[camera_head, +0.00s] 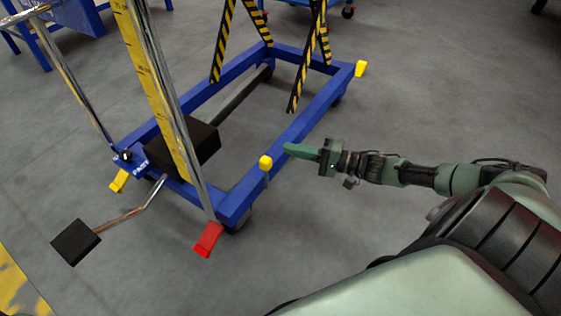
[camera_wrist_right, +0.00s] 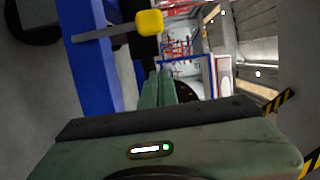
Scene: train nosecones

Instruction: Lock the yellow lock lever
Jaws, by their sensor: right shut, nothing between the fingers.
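The yellow lock lever (camera_head: 265,162) is a yellow knob on a short grey rod at the near blue side rail of the wheeled cart. In the right wrist view the yellow knob (camera_wrist_right: 149,22) sits at the end of a grey bar that crosses the blue rail. My right gripper (camera_head: 289,148) comes in from the right, its fingers shut and empty. Its tips point at the rail, just right of the knob and apart from it in the picture. My left gripper is not in view.
The blue cart frame (camera_head: 240,197) carries a chrome mast with a yellow scale (camera_head: 150,75) and striped supports (camera_head: 301,75). A red pedal (camera_head: 208,240) is at the front corner. Yellow pedals (camera_head: 360,69) (camera_head: 118,181) are at other corners. Grey floor right of the cart is free.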

